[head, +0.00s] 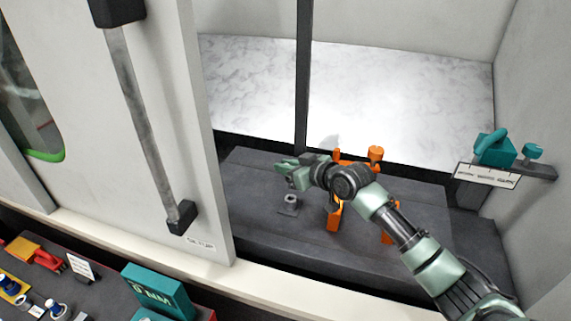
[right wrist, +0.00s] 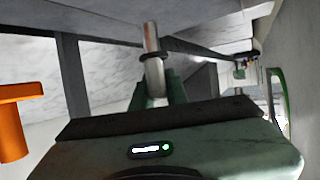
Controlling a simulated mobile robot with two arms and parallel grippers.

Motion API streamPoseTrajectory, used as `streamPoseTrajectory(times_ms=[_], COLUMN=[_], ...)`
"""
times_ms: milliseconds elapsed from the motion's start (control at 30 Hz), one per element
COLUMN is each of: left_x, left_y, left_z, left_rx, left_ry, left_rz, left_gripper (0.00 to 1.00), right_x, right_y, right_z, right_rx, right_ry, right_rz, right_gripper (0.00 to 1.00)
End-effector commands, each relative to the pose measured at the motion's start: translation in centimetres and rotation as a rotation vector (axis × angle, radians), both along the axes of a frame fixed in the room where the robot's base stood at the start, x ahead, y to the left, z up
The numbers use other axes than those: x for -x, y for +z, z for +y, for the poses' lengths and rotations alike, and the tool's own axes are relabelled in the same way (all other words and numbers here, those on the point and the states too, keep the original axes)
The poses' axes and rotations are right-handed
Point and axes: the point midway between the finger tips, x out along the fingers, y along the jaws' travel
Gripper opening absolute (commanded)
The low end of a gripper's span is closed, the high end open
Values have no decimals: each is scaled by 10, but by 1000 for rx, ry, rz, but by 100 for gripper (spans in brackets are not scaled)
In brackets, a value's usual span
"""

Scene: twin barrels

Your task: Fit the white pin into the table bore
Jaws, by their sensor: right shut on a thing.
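My right gripper (head: 283,167) reaches in from the right over the dark machine table (head: 270,232), its fingers pointing left. In the right wrist view its green fingers (right wrist: 157,92) are shut on a pale, silvery-white pin (right wrist: 151,38) with a dark ring around it. The pin itself cannot be made out in the head view. A small grey ringed fitting (head: 290,200) stands on the table just below the gripper in the picture; it may be the table bore, but its opening is too small to judge. The pin's far end looks free. My left gripper is not in view.
Orange fixtures (head: 376,154) stand on the table behind and beside my right wrist; one also shows in the right wrist view (right wrist: 12,125). A teal part (head: 495,149) sits on a side shelf. A white door (head: 165,60) with a bar handle closes off the left. The table's left part is clear.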

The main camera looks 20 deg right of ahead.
Motion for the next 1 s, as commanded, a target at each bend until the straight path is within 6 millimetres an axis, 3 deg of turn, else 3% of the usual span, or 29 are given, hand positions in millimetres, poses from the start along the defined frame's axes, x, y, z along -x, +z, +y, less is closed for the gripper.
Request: streamPoseTrajectory(times_ms=[100, 300, 1000], left_x=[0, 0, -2], left_y=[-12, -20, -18], left_z=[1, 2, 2], left_rx=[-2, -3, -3], left_ry=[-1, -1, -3], left_rz=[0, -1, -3], left_gripper=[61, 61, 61], right_x=[0, 0, 0], right_y=[-16, -28, -28], right_z=[0, 0, 0], right_rx=[-1, 0, 0], right_ry=[0, 0, 0], right_rz=[0, -1, -1], right_gripper=[0, 0, 0])
